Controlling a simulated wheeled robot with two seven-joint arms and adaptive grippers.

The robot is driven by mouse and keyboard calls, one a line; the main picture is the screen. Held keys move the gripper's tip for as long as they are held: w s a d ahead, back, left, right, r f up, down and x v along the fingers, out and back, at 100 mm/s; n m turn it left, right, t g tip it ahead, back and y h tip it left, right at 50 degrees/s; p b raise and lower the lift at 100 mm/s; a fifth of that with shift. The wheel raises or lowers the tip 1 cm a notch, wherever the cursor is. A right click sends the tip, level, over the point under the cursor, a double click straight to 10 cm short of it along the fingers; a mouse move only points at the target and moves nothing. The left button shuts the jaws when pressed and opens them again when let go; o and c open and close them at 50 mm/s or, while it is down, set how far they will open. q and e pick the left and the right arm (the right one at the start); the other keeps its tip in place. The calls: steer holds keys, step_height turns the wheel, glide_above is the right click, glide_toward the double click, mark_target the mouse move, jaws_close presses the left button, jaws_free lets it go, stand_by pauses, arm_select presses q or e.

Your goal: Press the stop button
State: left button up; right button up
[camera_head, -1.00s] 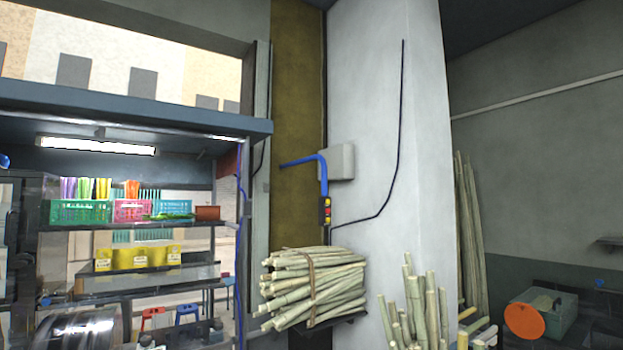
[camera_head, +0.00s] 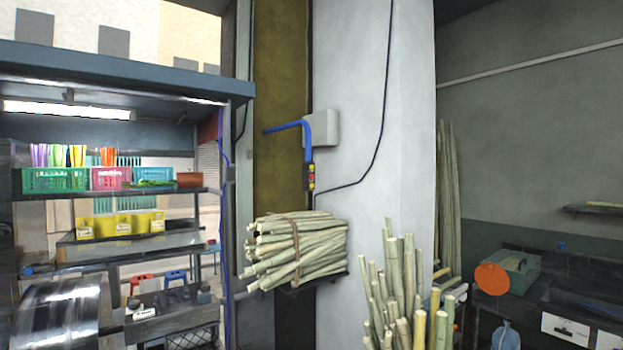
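A small dark control box (camera_head: 310,177) with red and yellow buttons hangs at the end of a blue bent arm (camera_head: 304,135), in front of the white pillar. The buttons are too small to tell which one is the stop button. The box is upright, above the right part of a bundle of sugarcane. Neither of my grippers shows in the head view.
A tied sugarcane bundle (camera_head: 297,250) rests on a bracket below the box. Loose upright canes (camera_head: 405,290) stand at the lower right. A stall with shelves (camera_head: 120,192) and a shiny metal drum (camera_head: 62,318) is at left. A grey box (camera_head: 324,129) is on the pillar.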

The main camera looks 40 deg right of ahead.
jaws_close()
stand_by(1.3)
